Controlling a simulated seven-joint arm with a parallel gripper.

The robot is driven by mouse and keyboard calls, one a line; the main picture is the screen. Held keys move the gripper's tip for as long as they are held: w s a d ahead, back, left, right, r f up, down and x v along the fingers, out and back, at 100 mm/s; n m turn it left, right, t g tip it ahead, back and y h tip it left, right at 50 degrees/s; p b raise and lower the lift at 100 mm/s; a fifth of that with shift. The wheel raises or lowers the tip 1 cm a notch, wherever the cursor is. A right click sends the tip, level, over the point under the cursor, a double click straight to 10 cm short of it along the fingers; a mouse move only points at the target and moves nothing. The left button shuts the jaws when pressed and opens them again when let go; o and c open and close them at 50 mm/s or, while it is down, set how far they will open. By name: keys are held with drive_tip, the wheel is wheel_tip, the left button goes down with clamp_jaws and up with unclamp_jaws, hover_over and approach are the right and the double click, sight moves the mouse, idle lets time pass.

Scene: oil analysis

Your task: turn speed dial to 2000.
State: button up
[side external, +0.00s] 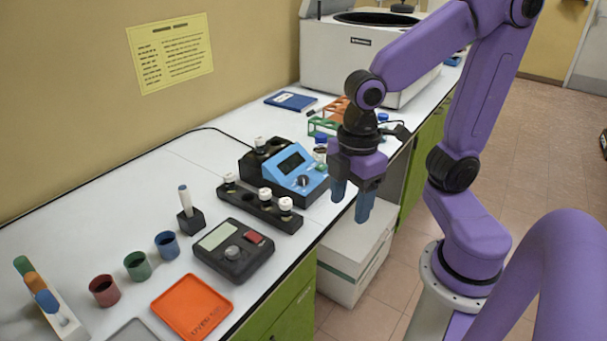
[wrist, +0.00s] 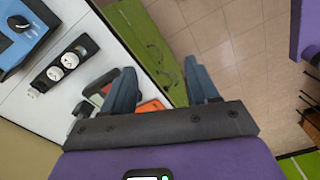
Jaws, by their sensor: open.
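A dark control box (side external: 233,250) lies on the bench with a pale display, a red button and a round grey dial (side external: 233,253). The dial's setting is too small to read. Part of the box shows in the wrist view (wrist: 82,107), partly hidden by a finger. A blue instrument (side external: 292,172) with a dark screen also has a knob (side external: 303,181); I cannot tell which knob is the speed dial. My gripper (side external: 350,208) is open and empty, pointing down beyond the bench's front edge, right of both devices. Its two blue fingers are apart in the wrist view (wrist: 160,68).
A black rack (side external: 258,205) with white-capped vials stands between the two devices. An orange tray (side external: 192,307) and several coloured cups, including a red one (side external: 104,290), are nearer the camera. A white centrifuge (side external: 345,60) stands at the back.

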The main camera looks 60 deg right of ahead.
drive_tip(key=w+d+r+n, duration=0.2)
drive_tip(key=w, duration=0.6)
wheel_tip(320, 180, up, 2)
drive_tip(key=n, duration=0.4)
hover_over(303, 177)
wheel_tip(303, 177, down, 17)
drive_tip(key=shift+s, duration=0.1)
drive_tip(key=c, duration=1)
